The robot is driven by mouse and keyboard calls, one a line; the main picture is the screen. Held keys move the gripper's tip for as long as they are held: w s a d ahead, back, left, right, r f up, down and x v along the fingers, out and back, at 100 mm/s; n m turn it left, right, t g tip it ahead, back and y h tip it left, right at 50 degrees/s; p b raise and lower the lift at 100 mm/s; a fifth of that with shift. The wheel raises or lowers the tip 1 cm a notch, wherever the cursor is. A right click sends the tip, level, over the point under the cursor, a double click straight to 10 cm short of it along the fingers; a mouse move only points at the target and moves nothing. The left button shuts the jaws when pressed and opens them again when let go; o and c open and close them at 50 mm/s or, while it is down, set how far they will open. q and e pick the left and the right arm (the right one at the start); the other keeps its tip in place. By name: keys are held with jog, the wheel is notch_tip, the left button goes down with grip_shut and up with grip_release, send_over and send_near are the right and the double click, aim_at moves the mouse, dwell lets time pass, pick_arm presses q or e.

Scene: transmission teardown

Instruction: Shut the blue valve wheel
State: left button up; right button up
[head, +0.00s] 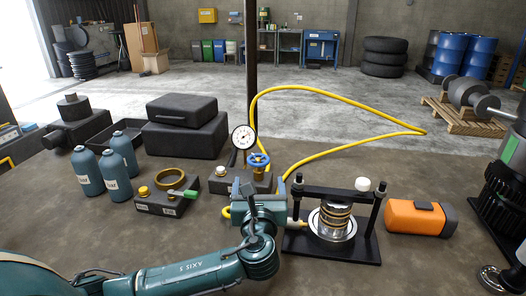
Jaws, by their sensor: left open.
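The blue valve wheel (258,160) sits on top of a grey block (240,183) near the middle of the table. A round white dial gauge (243,138) stands on the same block, just left of the wheel. My left gripper (259,185) is at the near side of the block, below the wheel in the picture. It is open, and its fingers point away from me. The wheel appears clear of the fingers. Part of the block's front is hidden behind the gripper. My right gripper is not in view.
A yellow hose (340,93) loops behind the block. A black press frame (335,190) with a ringed metal part stands to the right, near an orange case (420,217). Blue-grey bottles (86,172), black cases (185,135) and a block with a brass ring (170,179) are left.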

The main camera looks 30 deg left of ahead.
aim_at(258, 157)
pick_arm(q)
jog(key=p+x, duration=0.1)
jog(key=x, duration=1.1)
jog(key=shift+w+a+r, duration=0.1)
jog(key=shift+w, duration=0.1)
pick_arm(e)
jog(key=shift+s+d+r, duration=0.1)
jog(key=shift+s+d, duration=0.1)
pick_arm(q)
jog(key=shift+c, duration=0.6)
jog(key=c, duration=0.9)
